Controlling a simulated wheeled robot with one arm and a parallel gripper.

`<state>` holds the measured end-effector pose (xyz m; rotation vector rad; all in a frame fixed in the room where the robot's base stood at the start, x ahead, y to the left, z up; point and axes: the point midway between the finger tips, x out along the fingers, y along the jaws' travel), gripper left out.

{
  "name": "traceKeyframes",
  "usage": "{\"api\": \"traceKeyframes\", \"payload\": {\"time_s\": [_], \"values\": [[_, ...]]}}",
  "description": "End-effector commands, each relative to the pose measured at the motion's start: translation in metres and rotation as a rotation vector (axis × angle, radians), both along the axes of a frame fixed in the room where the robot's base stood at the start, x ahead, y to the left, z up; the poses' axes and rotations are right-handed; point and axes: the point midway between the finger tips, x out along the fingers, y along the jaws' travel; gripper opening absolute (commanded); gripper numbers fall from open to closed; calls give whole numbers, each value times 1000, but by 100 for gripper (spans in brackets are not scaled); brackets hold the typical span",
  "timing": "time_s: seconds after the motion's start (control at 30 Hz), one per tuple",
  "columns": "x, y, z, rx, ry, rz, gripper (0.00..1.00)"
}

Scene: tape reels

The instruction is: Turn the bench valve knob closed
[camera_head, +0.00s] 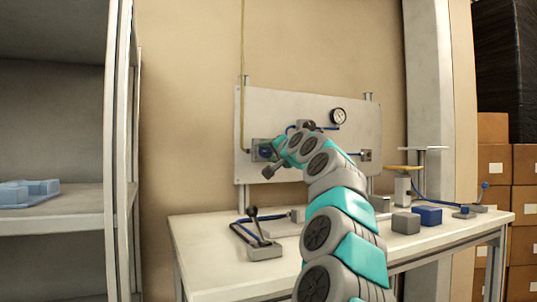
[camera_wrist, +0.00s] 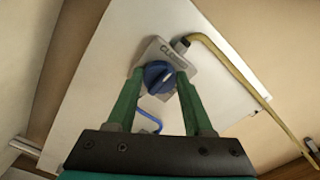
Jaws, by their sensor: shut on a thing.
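The blue valve knob (camera_wrist: 157,77) sits on a small grey plate (camera_wrist: 180,56) fixed to the white panel, and partly printed lettering beginning "CLO" shows above it. My gripper (camera_wrist: 160,78) has its two green fingers on either side of the knob, shut on it. In the head view the knob (camera_head: 265,151) shows at the left of the upright panel (camera_head: 350,112), partly hidden by my gripper. How far the knob is turned is hard to tell.
A yellow pipe (camera_head: 242,80) runs down to the knob's plate. The bench (camera_head: 205,235) below carries a lever unit (camera_head: 262,249), a blue block (camera_head: 428,214) and a grey block (camera_head: 405,223). Shelving (camera_head: 120,150) stands left.

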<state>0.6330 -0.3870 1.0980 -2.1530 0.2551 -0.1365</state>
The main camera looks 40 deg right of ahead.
Motion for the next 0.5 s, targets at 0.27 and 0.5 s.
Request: {"api": "traceKeyframes", "payload": {"time_s": [0.27,0.5], "values": [[1,1,-2,-9,8,2,0],[1,0,-2,-8,7,2,56]]}}
